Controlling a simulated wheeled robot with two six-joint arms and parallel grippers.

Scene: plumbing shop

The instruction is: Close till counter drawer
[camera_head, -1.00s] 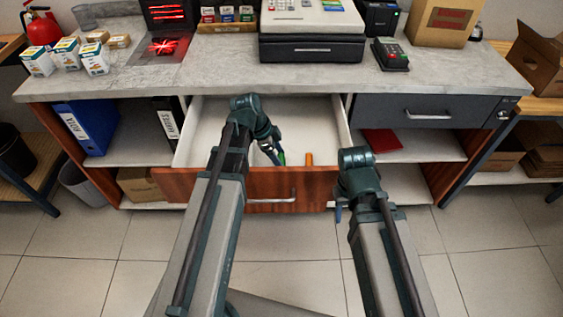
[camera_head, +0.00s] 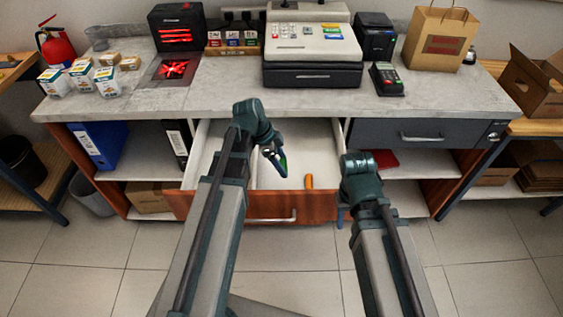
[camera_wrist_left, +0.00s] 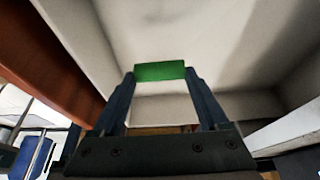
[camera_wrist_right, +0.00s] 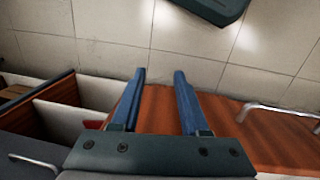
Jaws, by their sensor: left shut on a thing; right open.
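The till counter drawer (camera_head: 222,208) stands open below the till, its white inside showing behind a reddish wood front with a metal handle (camera_head: 270,219). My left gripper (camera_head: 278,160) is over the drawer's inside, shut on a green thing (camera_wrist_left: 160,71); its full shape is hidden. An orange thing (camera_head: 308,181) lies in the drawer to the right. My right gripper (camera_wrist_right: 160,80) is open and empty at the right end of the drawer front, which shows behind its fingers in the right wrist view (camera_wrist_right: 225,130); I cannot tell whether they touch.
A grey shut drawer (camera_head: 415,132) is on the right. The grey counter top (camera_head: 225,100) carries the till (camera_head: 308,45), a card reader (camera_head: 387,79), a paper bag (camera_head: 436,40) and several small boxes (camera_head: 97,78). Shelves flank the drawer. The tiled floor (camera_head: 280,256) in front is clear.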

